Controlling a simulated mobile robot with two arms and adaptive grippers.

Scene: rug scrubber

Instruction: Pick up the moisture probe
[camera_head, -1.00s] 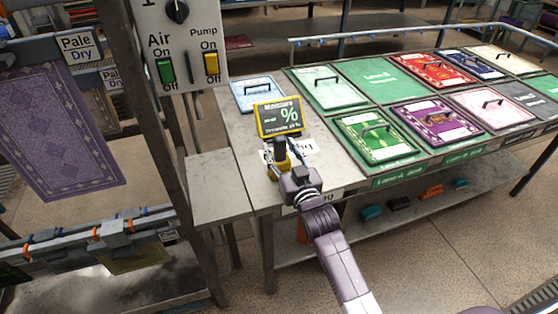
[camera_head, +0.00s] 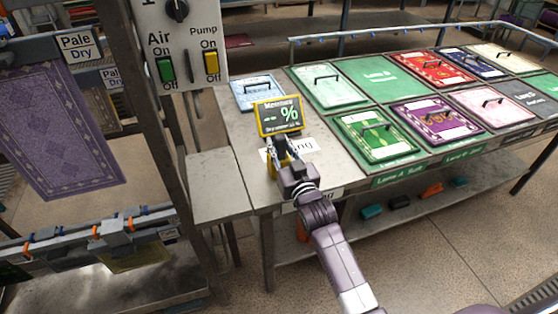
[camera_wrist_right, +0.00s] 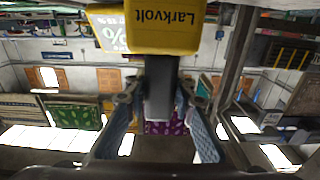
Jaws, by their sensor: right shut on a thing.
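The moisture probe (camera_head: 272,167) has a yellow body and a black grip. It is at the near left end of the long table, in front of a yellow-framed moisture display (camera_head: 280,116) that reads "-- %". My right gripper (camera_head: 280,149) is shut on it and hides much of it in the head view. In the right wrist view, the probe's yellow body (camera_wrist_right: 165,30) reads "Larkvolt", and its black grip (camera_wrist_right: 160,92) is between my two fingers. I cannot tell whether the probe touches the table. My left gripper is out of view.
A white label (camera_head: 300,147) lies beside the probe. Several handled rug panels, such as a green one (camera_head: 372,147), lie to the right. A switch panel (camera_head: 182,45) hangs at upper left. A bare side shelf (camera_head: 215,188) adjoins the table's left end.

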